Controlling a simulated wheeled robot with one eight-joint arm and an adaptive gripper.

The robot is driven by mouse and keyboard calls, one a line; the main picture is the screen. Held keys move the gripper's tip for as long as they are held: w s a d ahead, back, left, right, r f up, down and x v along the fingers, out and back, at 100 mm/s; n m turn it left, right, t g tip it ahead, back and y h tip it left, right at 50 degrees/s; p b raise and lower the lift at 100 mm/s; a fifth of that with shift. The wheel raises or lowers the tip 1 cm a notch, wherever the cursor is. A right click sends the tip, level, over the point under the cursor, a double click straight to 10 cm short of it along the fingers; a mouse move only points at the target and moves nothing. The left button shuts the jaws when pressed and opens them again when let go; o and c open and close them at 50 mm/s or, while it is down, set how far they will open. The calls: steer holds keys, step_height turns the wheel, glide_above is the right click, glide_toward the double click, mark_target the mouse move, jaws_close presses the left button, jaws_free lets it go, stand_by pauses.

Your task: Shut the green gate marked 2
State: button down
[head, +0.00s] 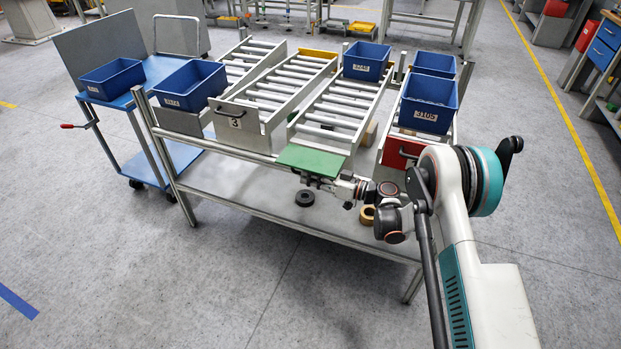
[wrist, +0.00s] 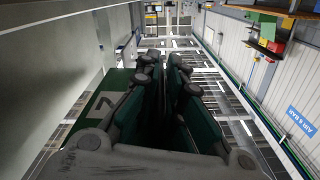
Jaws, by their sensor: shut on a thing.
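The green gate (head: 312,160) is at the front end of the second roller lane from the left of the picture's middle. It lies tilted outward, nearly flat, not upright like the grey gate beside it. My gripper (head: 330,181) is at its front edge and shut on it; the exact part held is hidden. The green gate (wrist: 88,122) shows at the left there, with a white 2 partly covered by a finger link.
A grey gate marked 3 (head: 238,119) stands upright at the left. A red gate (head: 398,152) is at the right, near my arm. Blue bins (head: 366,62) sit on the lanes; the lane behind the green gate has bare rollers near the front.

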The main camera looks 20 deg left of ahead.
mark_target(310, 167)
steer(key=r+m, duration=0.2)
steer(key=m, duration=0.1)
steer(key=r+m, duration=0.1)
steer(key=r, duration=0.1)
steer(key=shift+s+d, duration=0.1)
steer(key=shift+s, duration=0.15)
steer(key=shift+w+r+m+p, duration=0.1)
steer(key=shift+r+m+p, duration=0.2)
steer(key=shift+r+m, duration=0.6)
steer(key=r+m, duration=0.2)
steer(key=m, duration=0.1)
steer(key=shift+w, duration=0.4)
steer(key=shift+w+d+r+m, duration=0.1)
steer(key=shift+w+r+m, duration=0.25)
steer(key=shift+r, duration=0.2)
steer(key=shift+w+r, duration=0.1)
steer(key=c, duration=1.7)
jaws_free()
steer(key=shift+d, duration=0.1)
